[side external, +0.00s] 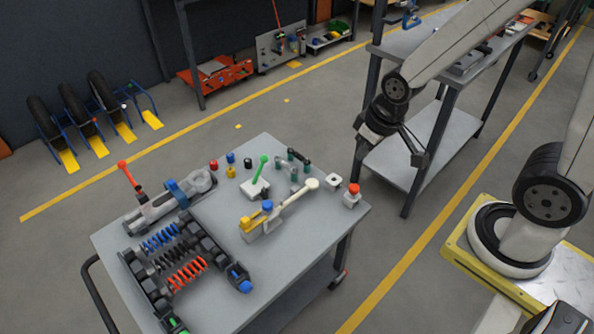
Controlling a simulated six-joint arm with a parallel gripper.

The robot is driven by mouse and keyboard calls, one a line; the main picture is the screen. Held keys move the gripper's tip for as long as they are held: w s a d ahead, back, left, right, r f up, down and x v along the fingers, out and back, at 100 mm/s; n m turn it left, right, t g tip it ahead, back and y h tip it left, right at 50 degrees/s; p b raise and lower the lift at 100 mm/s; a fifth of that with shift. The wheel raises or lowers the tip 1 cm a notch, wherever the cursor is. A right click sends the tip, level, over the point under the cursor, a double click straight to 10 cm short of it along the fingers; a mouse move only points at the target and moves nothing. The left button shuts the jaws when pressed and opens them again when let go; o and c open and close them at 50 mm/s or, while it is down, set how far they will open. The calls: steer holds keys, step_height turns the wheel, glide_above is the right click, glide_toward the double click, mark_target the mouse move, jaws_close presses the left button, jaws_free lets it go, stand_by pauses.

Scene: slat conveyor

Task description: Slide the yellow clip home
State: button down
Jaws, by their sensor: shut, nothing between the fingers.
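A small yellow piece (247,223), which looks like the yellow clip, sits at the left end of a pale fixture (272,219) on the grey cart top. A blue knob (267,205) is just right of it, and a cream lever with a round end (311,184) reaches up to the right. The clip is too small to tell how far on it sits. My gripper (419,159) is shut and empty, in the air to the right of the cart and well apart from the clip. It points down and right.
The cart top (217,215) also holds a green-knobbed lever (263,160), a red-knobbed lever (123,165), a rack of coloured springs (187,273) and a red-topped block (352,193). A grey shelf unit (433,125) stands behind my gripper.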

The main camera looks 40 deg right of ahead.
steer(key=w+a+f+n+t, duration=0.2)
steer(key=w+a+f+n, duration=0.1)
steer(key=w, duration=0.4)
steer(key=w+a+f+n+t, duration=0.2)
steer(key=w+a+f+n, duration=0.15)
steer(key=w, duration=0.35)
steer(key=n+t+y, duration=0.2)
steer(key=n+t, duration=0.2)
glide_above(252, 218)
steer(key=s, duration=0.4)
step_height(252, 218, down, 9)
steer(key=s+a+f+n+t+y, duration=0.1)
steer(key=s+a+f+n+t, duration=0.1)
steer(key=f, duration=0.3)
steer(key=s+a+f+n+t+y, duration=0.1)
steer(key=s+a+f+n, duration=0.1)
steer(key=f+n, duration=0.3)
steer(key=s+a+f+n+t+y, duration=0.1)
steer(key=s+f+n+t, duration=0.1)
steer(key=f, duration=0.4)
steer(key=shift+s+a+n+t+y, duration=0.15)
steer(key=shift+s+a+n+y, duration=0.05)
steer(key=shift+s+n, duration=0.2)
steer(key=shift+s+a+n+t+y, duration=0.15)
steer(key=shift+s+a+n+y, duration=0.1)
steer(key=shift+s, duration=0.2)
steer(key=shift+s+f+n, duration=0.25)
steer(key=shift+s+n, duration=0.05)
steer(key=shift+s, duration=0.15)
